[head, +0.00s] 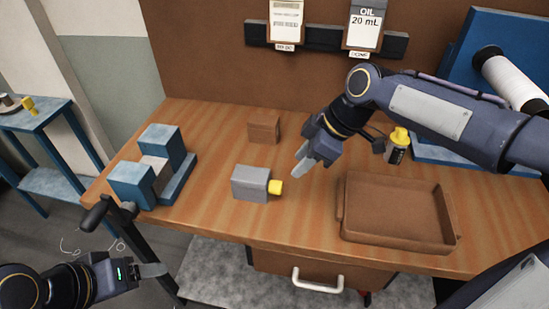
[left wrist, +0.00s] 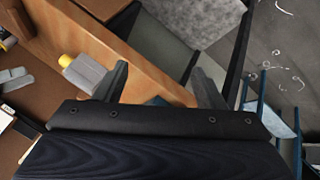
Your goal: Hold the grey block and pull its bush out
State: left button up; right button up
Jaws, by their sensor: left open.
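The grey block (head: 250,184) lies on the wooden table, left of the middle. Its yellow bush (head: 275,187) sticks out of the block's right face. In the left wrist view the block (left wrist: 86,74) and bush (left wrist: 66,61) show beyond the left finger. My left gripper (head: 155,270) is low at the left, off the table's front edge, well apart from the block. Its fingers (left wrist: 163,85) are open with nothing between them. My right gripper (head: 299,162) is above the table, to the upper right of the bush and apart from it. Its two fingertips look separated and empty.
A blue fixture (head: 176,170) with a grey middle piece stands at the left. A brown block (head: 263,127) lies behind the grey block. A brown tray (head: 400,241) sits at the right. A yellow-capped bottle (head: 397,146) stands behind the tray. A dark handle (head: 98,213) projects at the left edge.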

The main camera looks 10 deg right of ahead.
pick_arm(q)
jog(key=shift+o, duration=0.7)
jog(key=w+d+r+n+g+h, duration=0.1)
jog(key=w+r+n+g, duration=0.1)
jog(key=w, duration=0.4)
jog(key=shift+w+d+r+n, duration=0.2)
jog(key=shift+r+n, duration=0.3)
jog(key=shift+r, duration=0.35)
jog(key=n+g, duration=0.5)
jog(key=n, duration=0.4)
send_near(254, 184)
jog(key=shift+y, duration=0.3)
jog(key=f, duration=0.1)
jog(key=w+f, duration=0.1)
jog(key=f, duration=0.1)
jog(key=w+d+f, duration=0.1)
jog(key=f, duration=0.1)
jog(key=shift+w, duration=0.2)
jog(key=shift+d+f, duration=0.15)
jog(key=shift+f, duration=0.05)
jog(key=x, duration=0.7)
jog(key=shift+d+f, duration=0.1)
jog(key=shift+f, duration=0.15)
jog(key=c, duration=1.4)
